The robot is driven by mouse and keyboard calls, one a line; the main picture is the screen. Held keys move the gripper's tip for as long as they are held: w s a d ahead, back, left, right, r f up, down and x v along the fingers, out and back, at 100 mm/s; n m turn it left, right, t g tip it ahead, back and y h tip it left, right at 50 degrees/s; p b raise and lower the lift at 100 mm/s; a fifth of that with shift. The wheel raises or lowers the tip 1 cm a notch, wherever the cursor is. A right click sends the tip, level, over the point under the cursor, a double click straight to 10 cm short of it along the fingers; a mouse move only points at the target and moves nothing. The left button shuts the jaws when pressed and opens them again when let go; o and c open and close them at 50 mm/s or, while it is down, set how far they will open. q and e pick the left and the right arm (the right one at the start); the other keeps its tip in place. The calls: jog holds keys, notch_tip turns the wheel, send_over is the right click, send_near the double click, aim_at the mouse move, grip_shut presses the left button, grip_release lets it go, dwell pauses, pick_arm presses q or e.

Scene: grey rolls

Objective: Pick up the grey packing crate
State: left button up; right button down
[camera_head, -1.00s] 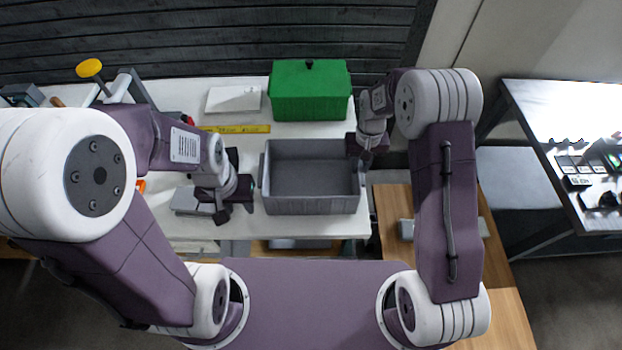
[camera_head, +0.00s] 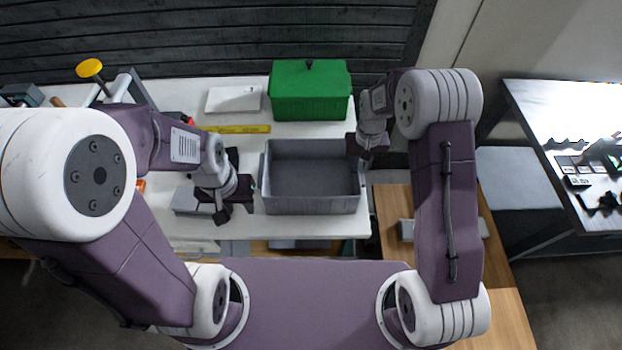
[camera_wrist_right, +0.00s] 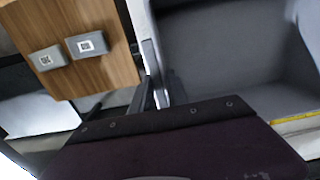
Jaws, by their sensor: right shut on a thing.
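The grey packing crate (camera_head: 312,205) is an empty open box standing upright on the white table, near its front edge. My right gripper (camera_head: 365,155) is at its right wall and shut on that wall. In the right wrist view the gripper (camera_wrist_right: 158,88) has its fingers at the edge of the crate (camera_wrist_right: 215,50). My left gripper (camera_head: 232,200) is beside the crate's left wall, seemingly apart from it. Its fingers are too dark and small to tell whether they are open.
A green lidded box (camera_head: 310,95) stands behind the crate. A white tray (camera_head: 233,99) and a yellow ruler (camera_head: 240,129) lie at the back left. A wooden surface (camera_head: 395,200) lies right of the table. A second table (camera_head: 560,110) stands further right.

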jog(key=shift+w+r, duration=0.1)
notch_tip(320, 180, up, 4)
jog(key=shift+f, duration=0.1)
jog(key=s+d+r+b, duration=0.1)
jog(key=s+d+r, duration=0.6)
jog(key=s+d, duration=0.1)
jog(key=shift+d+b, duration=0.3)
jog(key=shift+b, duration=0.1)
